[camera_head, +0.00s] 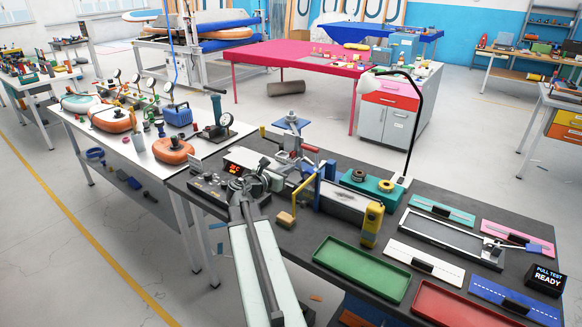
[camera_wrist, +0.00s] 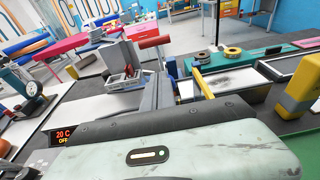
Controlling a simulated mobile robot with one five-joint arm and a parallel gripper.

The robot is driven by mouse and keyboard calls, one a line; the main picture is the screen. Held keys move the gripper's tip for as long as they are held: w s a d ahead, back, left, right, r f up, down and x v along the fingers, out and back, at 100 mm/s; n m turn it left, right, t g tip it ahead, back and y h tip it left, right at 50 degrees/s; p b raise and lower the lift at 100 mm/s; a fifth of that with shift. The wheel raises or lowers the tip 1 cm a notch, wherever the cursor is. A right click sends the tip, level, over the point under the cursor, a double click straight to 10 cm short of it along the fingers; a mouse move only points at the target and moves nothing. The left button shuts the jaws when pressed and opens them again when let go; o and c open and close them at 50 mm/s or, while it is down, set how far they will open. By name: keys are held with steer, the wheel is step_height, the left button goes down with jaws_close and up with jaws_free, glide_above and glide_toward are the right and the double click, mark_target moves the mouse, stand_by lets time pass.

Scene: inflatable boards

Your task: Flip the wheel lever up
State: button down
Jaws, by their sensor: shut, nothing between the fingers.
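A bench machine stands on the dark bench in front of my arm. I cannot tell for sure which one is the wheel lever. My gripper (camera_head: 262,181) is shut and empty, just left of the machine by the red display; its fingertips are hard to make out. My pale wrist housing fills the lower wrist view.
A red-digit display box (camera_head: 237,168) sits close left of my gripper. A yellow device (camera_head: 372,222), a green tray (camera_head: 362,267), a red tray (camera_head: 458,305) and a black lamp (camera_head: 413,125) are to the right. A small tan block (camera_head: 286,218) lies near the bench edge.

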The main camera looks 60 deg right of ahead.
steer(key=d+p, duration=0.1)
steer(key=d, duration=0.9)
steer(key=shift+d+r, duration=0.3)
steer(key=shift+r, duration=0.05)
steer(key=shift+d, duration=0.1)
steer(key=shift+r, duration=0.1)
